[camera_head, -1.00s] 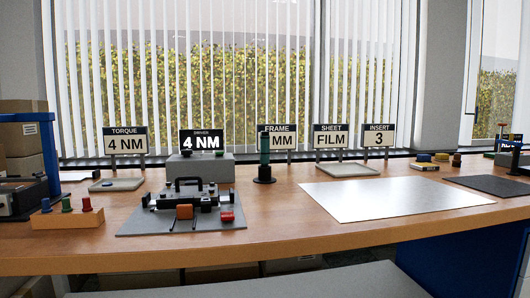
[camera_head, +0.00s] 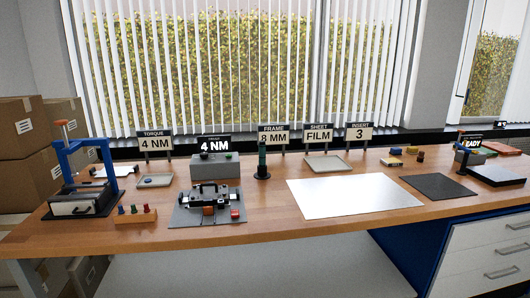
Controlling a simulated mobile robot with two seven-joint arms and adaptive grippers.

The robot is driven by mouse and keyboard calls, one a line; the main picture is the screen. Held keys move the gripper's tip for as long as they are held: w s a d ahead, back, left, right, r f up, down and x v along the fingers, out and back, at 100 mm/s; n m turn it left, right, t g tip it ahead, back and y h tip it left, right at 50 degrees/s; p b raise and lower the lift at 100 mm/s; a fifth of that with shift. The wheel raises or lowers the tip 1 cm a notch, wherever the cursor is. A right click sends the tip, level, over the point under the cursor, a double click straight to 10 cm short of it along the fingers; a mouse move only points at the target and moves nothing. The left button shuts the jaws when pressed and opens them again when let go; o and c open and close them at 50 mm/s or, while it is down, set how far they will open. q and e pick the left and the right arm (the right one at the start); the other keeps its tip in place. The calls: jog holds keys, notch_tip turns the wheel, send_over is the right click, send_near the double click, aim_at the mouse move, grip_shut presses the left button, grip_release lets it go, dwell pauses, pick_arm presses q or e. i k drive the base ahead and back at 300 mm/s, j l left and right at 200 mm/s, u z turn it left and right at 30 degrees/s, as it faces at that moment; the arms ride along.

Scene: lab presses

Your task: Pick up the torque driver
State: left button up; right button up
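The torque driver appears to be the upright dark green tool (camera_head: 262,155) in a small round black stand (camera_head: 262,174). It stands on the wooden bench (camera_head: 270,233), just right of a grey box (camera_head: 215,171) whose black display reads "4 NM". Neither of my grippers shows in the head view.
A grey plate with a black clamp fixture (camera_head: 209,216) lies in front of the box. A wooden block with coloured pegs (camera_head: 136,216) and a blue-framed press (camera_head: 83,179) stand left. A white sheet (camera_head: 352,198) and dark mat (camera_head: 438,187) lie right. Signs line the back.

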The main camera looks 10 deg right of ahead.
aim_at(262, 145)
jog(key=i+l, duration=0.1)
jog(key=l, duration=0.25)
jog(key=l+z, duration=0.15)
jog(key=l, duration=0.25)
jog(key=i+l, duration=0.2)
jog(key=l, duration=0.15)
jog(key=i+l+z, duration=0.1)
jog(key=l, duration=0.25)
jog(key=i+l+z, duration=0.1)
jog(key=l, duration=0.25)
